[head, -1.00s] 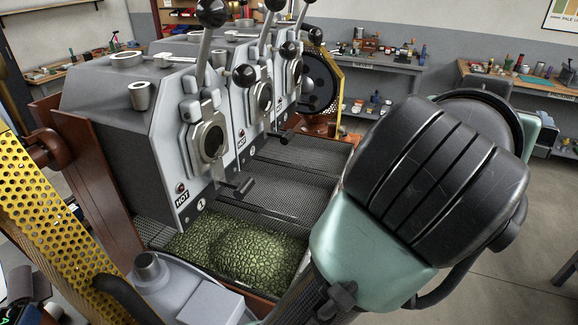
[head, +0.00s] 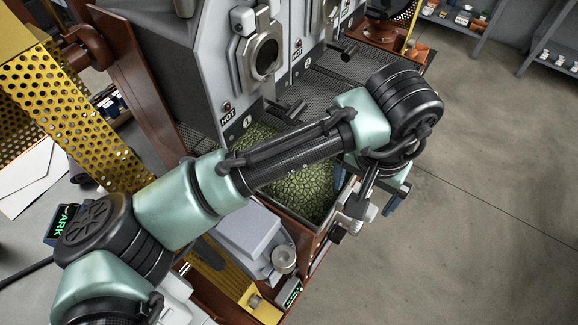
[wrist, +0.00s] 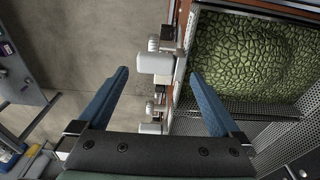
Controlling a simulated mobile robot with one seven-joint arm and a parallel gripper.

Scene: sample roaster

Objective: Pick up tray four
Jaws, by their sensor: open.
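My gripper (head: 368,192) is open and empty at the front right edge of the roaster. Its two blue fingers also show in the wrist view (wrist: 158,80), spread apart. Small pale grey fittings (wrist: 154,63) stick out from the roaster's front edge, with the nearer ones lying between the fingers in the picture; I cannot tell whether they are tray handles. A bin of green, bean-textured material (wrist: 250,55) lies beside them, and it also shows partly behind my arm in the head view (head: 308,195). I see no number four, so I cannot tell which thing is tray four.
The roaster's grey housing (head: 222,60) carries "HOT" labels and the number 1 above the bin. Dark mesh (head: 350,82) lies behind the bin. A grey box-like unit (head: 245,238) stands at the front. A yellow perforated guard (head: 75,120) is at left. Floor at right is open.

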